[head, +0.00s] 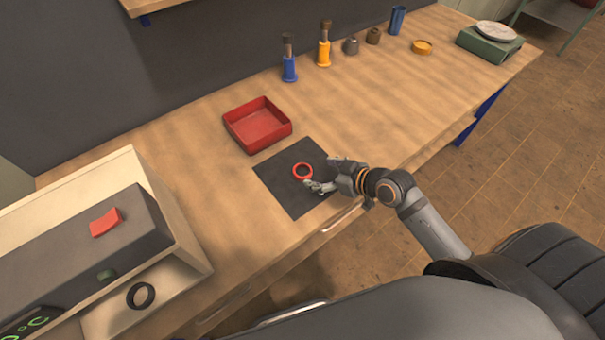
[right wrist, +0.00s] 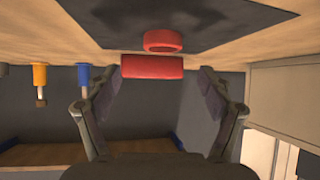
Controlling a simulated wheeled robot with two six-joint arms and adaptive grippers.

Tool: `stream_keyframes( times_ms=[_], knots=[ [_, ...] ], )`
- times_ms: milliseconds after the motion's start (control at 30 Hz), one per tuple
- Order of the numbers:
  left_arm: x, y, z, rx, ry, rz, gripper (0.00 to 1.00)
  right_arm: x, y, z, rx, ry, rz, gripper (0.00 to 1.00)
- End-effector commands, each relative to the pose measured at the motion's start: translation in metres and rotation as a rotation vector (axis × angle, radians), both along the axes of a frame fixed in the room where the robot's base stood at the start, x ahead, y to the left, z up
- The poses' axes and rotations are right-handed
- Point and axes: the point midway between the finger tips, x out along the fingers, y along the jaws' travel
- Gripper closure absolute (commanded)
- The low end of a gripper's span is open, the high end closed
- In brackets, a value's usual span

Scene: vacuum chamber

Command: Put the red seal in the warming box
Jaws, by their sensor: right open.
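The red seal (head: 302,171) is a small ring lying on the dark square mat (head: 276,176) in the head view. My right gripper (head: 312,186) is at the seal's near right side, low over the mat. In the right wrist view the seal (right wrist: 163,41) is beyond the open, empty fingers (right wrist: 160,88). I cannot tell whether a finger touches it. The warming box (head: 150,200), a pale case with a dark top unit, stands at the lower left; its inside is only partly visible. A black ring (head: 141,296) lies on its pale lower shelf. My left gripper is not in view.
A red tray (head: 257,126) stands behind the mat, and also shows in the right wrist view (right wrist: 152,66). Blue and yellow tools (head: 324,45) and several small parts stand along the back. A green scale (head: 490,42) is at the far right. The bench between is clear.

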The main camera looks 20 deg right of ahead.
Motion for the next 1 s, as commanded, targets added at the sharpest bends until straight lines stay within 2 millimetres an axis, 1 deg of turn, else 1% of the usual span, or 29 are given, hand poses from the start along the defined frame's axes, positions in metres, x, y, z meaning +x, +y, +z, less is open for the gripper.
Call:
stream_keyframes(
  times_ms=[33, 100, 367, 467, 600, 700, 967, 1000],
  knots=[
    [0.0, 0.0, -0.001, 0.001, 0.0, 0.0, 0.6, 0.005, 0.003, -0.003, 0.005, 0.0, -0.004, 0.19],
    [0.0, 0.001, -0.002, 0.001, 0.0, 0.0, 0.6, 0.009, 0.006, -0.007, 0.004, 0.001, -0.001, 0.19],
    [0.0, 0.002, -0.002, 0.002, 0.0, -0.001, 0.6, 0.013, 0.01, -0.011, 0.001, 0.003, 0.001, 0.19],
    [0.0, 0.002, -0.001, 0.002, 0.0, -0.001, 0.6, 0.02, 0.015, -0.018, 0.007, 0.003, -0.001, 0.19],
    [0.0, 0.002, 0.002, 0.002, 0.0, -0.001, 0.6, 0.035, 0.026, -0.033, 0.006, 0.004, -0.001, 0.19],
    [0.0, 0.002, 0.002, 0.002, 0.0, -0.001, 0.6, 0.043, 0.03, -0.04, 0.003, 0.003, 0.0, 0.19],
    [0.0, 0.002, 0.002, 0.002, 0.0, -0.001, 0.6, 0.045, 0.032, -0.043, -0.001, 0.003, 0.002, 0.19],
    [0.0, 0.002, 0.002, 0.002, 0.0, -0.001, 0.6, 0.045, 0.032, -0.043, -0.001, 0.003, 0.002, 0.25]
  ],
)
